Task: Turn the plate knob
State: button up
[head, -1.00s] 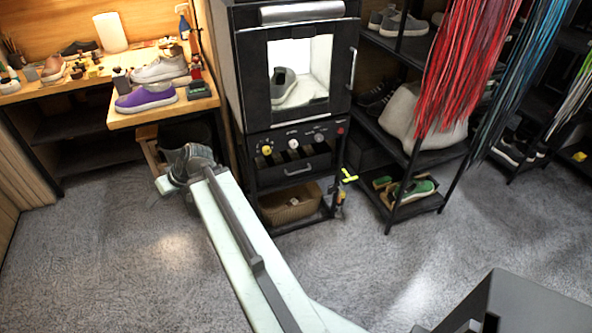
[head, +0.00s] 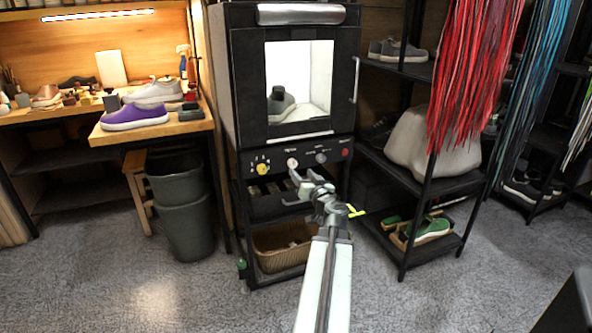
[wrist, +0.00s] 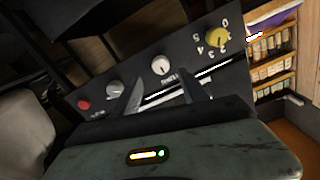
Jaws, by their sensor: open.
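The oven-like cabinet's control panel (head: 307,157) carries a yellow knob (head: 263,169) with numbers around it, a white knob (head: 292,162), a grey knob (head: 321,157) and a red button (head: 345,152). The labels are too small to tell which is the plate knob. My gripper (head: 294,190) is open and empty in front of the panel, just below the white knob. In the wrist view, my open fingers (wrist: 160,80) point at the panel, with the white knob (wrist: 160,65) between and beyond their tips. I see no contact. The yellow knob (wrist: 217,37) is to the right.
The cabinet's glass door (head: 300,80) is above the panel, with a shoe inside. A wicker basket (head: 283,245) sits below. A dark bin (head: 182,205) stands left, beside the workbench. A shoe rack (head: 430,180) stands close on the right. The floor in front is open.

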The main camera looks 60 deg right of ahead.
aim_at(295, 165)
jog(key=x, duration=0.6)
jog(key=shift+w+d, duration=0.1)
jog(key=shift+w, duration=0.1)
grip_shut()
jog(key=shift+s+d, duration=0.1)
jog(key=shift+d, duration=0.05)
jog(key=shift+m, duration=0.3)
jog(key=m, duration=1)
